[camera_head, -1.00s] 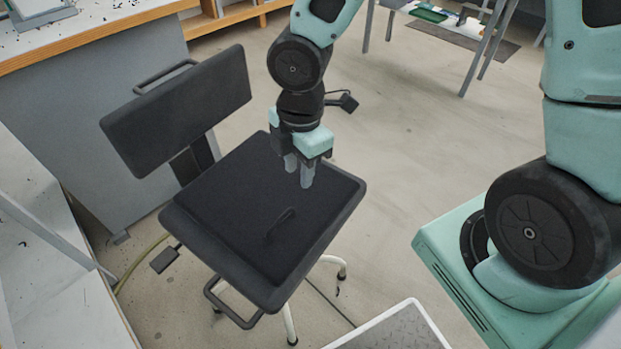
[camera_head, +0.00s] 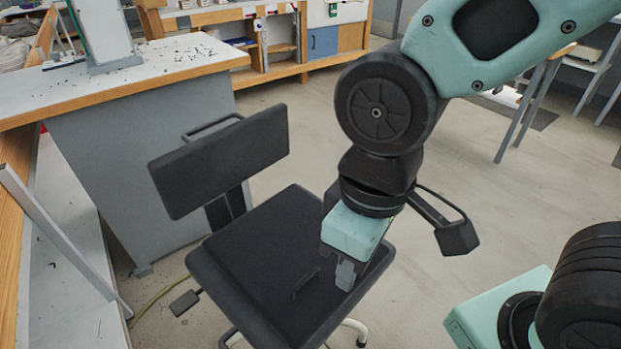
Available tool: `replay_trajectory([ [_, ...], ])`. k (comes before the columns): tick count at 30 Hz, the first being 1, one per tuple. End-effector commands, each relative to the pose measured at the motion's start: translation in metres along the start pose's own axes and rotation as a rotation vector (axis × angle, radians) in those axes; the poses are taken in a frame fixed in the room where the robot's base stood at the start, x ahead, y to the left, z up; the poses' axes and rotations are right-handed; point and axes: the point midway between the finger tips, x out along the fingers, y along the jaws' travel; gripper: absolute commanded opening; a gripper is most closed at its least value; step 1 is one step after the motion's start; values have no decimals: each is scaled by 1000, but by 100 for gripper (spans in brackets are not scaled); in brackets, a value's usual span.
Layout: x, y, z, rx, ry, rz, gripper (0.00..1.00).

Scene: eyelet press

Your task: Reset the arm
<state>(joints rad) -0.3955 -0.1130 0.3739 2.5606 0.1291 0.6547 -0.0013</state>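My gripper (camera_head: 346,276) hangs from my arm at the picture's centre right, pointing down. It is above the right part of the black chair seat (camera_head: 265,260). Its fingers are seen nearly edge-on and overlap, so I cannot tell how far apart they are. No held object shows between or below them. A thin dark loop or slot (camera_head: 305,283) shows on the seat left of the fingertips. Whether the fingers touch the seat is unclear.
The chair backrest (camera_head: 222,160) rises at left. A grey workbench (camera_head: 150,170) with a wood-edged top stands behind it, and a white bench (camera_head: 70,270) lies along the left edge. Shelving (camera_head: 290,45) lines the back. Open floor (camera_head: 440,160) lies right of the chair.

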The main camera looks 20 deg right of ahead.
Motion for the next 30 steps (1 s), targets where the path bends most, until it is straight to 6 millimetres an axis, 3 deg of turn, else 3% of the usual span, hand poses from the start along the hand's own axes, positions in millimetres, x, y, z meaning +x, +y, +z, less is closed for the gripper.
replay_trajectory([
  [12, -111, -4, -4, 0, 1, 0, 33],
  [15, -129, -5, -4, 1, 1, 0, 33],
  [30, -135, -5, -5, 1, 0, 0, 33],
])
